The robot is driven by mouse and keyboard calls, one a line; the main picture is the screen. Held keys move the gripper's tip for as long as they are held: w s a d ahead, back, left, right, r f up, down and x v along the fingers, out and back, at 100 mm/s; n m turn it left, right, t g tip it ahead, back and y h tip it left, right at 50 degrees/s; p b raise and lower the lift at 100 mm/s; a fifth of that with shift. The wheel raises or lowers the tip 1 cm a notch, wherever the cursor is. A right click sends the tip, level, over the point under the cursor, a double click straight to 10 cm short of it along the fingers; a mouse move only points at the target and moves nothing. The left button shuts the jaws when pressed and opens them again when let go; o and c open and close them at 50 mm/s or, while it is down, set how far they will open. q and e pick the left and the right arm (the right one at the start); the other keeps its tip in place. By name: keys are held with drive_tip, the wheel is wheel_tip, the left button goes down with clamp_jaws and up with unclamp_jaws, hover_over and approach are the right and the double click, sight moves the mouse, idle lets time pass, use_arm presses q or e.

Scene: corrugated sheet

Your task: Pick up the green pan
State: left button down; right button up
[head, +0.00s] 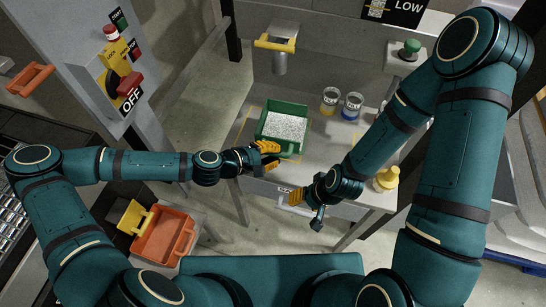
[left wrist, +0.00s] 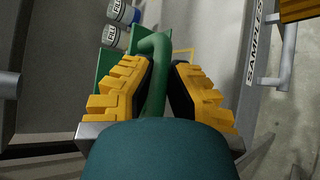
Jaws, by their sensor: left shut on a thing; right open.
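The green pan (head: 289,107) holds pale granular material and sits at the front of the grey work surface, within a yellow outline. My left gripper (head: 268,154) is at the pan's near side. In the left wrist view the yellow fingers of my left gripper (left wrist: 158,85) are shut on the pan's green handle (left wrist: 156,60), which runs between them. Whether the pan is touching the surface or slightly raised, I cannot tell. My right gripper (head: 297,197) is open and empty, in front of the surface's edge and below the pan in the head view.
Two labelled jars, one yellow (head: 329,101) and one blue (head: 352,107), stand right of the pan. A yellow-handled chute (head: 279,60) is behind it. A yellow object (head: 387,179) sits at the right. An orange pan (head: 163,238) lies lower left. A red OFF switch (head: 130,84) is on the left cabinet.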

use_arm(q)
drive_tip(key=shift+r+p, duration=0.4)
drive_tip(key=shift+r, duration=1.5)
